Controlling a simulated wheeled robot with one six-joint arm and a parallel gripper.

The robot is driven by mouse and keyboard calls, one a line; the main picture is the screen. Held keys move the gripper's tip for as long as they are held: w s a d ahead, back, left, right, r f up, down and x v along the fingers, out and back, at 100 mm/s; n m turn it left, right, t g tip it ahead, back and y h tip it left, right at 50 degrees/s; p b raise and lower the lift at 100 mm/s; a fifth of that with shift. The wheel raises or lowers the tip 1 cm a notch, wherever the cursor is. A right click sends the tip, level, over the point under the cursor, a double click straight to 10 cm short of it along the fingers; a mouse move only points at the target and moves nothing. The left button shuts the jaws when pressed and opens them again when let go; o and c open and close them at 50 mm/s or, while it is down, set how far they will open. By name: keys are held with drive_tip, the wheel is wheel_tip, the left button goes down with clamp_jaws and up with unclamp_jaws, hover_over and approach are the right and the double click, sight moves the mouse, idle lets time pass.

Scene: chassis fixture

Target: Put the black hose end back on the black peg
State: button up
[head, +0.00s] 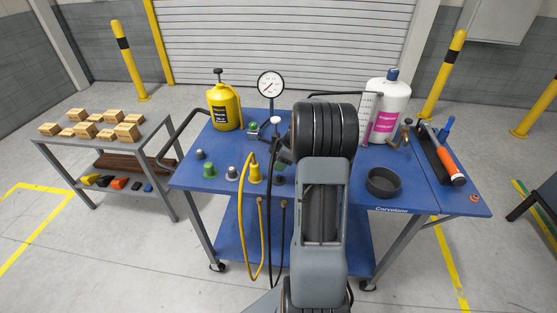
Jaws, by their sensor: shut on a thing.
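My arm stands in front of the blue cart top. My gripper (283,155) shows only in part at the left of my dark wrist, and its fingertips are hard to make out. It is shut on the black hose end, which is mostly hidden there. The black hose (271,235) hangs from it in a loop below the cart's front edge and comes back up to that edge. A dark peg (279,181), seemingly the black one, stands just below the gripper in the picture, partly hidden. I cannot tell whether the hose end touches it.
The yellow hose end sits on a yellow peg (254,174) close by on the left. Grey (232,173) and green (209,170) pegs stand further left. A gauge (271,85), yellow sprayer (225,107), white bottle (388,107) and black ring dish (384,183) stand around.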

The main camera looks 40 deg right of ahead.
sight(280, 176)
drive_tip(key=shift+f+b, duration=0.4)
drive_tip(key=shift+f, duration=0.95)
drive_tip(key=shift+s+d+b, duration=0.1)
drive_tip(key=shift+s+b, duration=0.05)
drive_tip(key=shift+b, duration=1.1)
drive_tip(key=shift+f, duration=0.25)
drive_tip(key=shift+f+b, duration=1.15)
drive_tip(key=shift+b, duration=0.25)
drive_tip(key=shift+f+b, duration=0.45)
drive_tip(key=shift+b, duration=0.05)
drive_tip(key=o, duration=1.2)
